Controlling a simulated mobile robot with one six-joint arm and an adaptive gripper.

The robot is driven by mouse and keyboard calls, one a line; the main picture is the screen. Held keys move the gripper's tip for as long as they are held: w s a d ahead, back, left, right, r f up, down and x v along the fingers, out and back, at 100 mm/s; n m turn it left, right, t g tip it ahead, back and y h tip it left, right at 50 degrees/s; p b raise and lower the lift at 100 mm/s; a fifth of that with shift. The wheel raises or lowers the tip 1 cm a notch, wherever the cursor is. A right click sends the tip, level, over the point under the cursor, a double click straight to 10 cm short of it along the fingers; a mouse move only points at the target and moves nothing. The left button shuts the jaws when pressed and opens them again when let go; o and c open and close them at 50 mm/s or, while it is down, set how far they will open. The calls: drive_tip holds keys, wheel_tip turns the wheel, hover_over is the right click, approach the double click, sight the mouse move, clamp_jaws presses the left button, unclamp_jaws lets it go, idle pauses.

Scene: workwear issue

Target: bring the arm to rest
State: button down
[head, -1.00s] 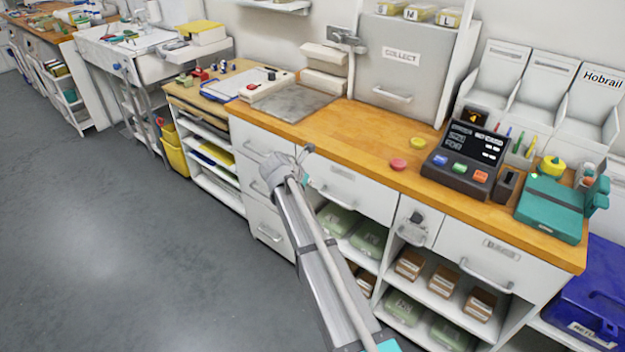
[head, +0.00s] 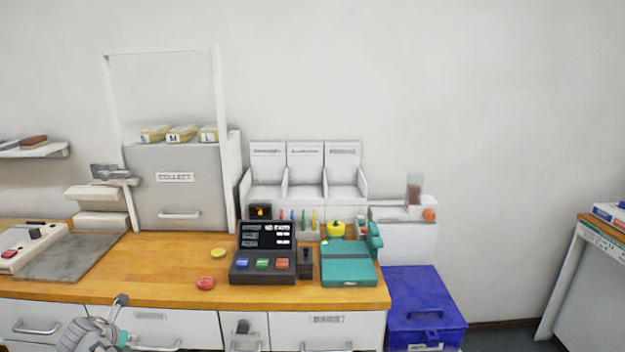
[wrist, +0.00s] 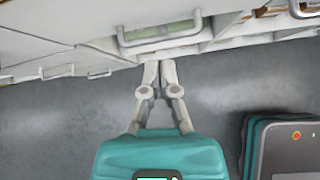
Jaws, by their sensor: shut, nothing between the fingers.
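My gripper (wrist: 160,68) is shut and empty in the wrist view, its two pale fingers meeting at the tips. Its teal body (wrist: 160,155) fills the lower middle of that view. The fingertips are close to a drawer handle (wrist: 160,35) at the top, over grey floor; I cannot tell whether they touch the front. In the head view, part of my arm (head: 88,335) shows at the lower left edge, in front of the drawer fronts; the fingers are hidden there.
The wooden counter (head: 170,262) carries a dark button terminal (head: 263,262), a teal case (head: 347,262), a red disc (head: 205,283) and a yellow disc (head: 218,253). A blue bin (head: 425,305) stands right of the counter. A grey COLLECT hatch (head: 175,195) stands behind.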

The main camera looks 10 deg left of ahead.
sight(210, 320)
drive_tip(key=w+d+m+g+h+p, duration=0.1)
drive_tip(key=w+d+m, duration=0.3)
drive_tip(key=d, duration=0.8)
drive_tip(key=w+d+m+g+h+p, duration=0.1)
drive_tip(key=w+d+m, duration=0.3)
drive_tip(key=d, duration=0.9)
drive_tip(key=w+d+r+m+g+h+p, duration=0.1)
drive_tip(key=w+d+m, duration=0.4)
drive_tip(key=d, duration=0.8)
drive_tip(key=shift+d+m+g+p, duration=0.1)
drive_tip(key=shift+m+g+p, duration=0.55)
drive_tip(key=shift+m, duration=1.05)
drive_tip(key=s+d+r+m+g+p, duration=0.1)
drive_tip(key=s+d+m, duration=0.2)
drive_tip(key=d+m, duration=0.3)
drive_tip(key=s+d+r+m+g+y+p, duration=0.1)
drive_tip(key=s+d+m, duration=0.3)
drive_tip(key=d, duration=1.3)
drive_tip(key=s+d+r+m+g+y+p, duration=0.1)
drive_tip(key=s+d+m+g+p, duration=0.1)
drive_tip(key=d+m, duration=0.7)
drive_tip(key=s+d+p, duration=0.1)
drive_tip(key=s+d, duration=0.1)
drive_tip(key=shift+s+d+r+m, duration=0.25)
drive_tip(key=shift+d+r+m, duration=0.05)
drive_tip(key=shift+d+r, duration=0.05)
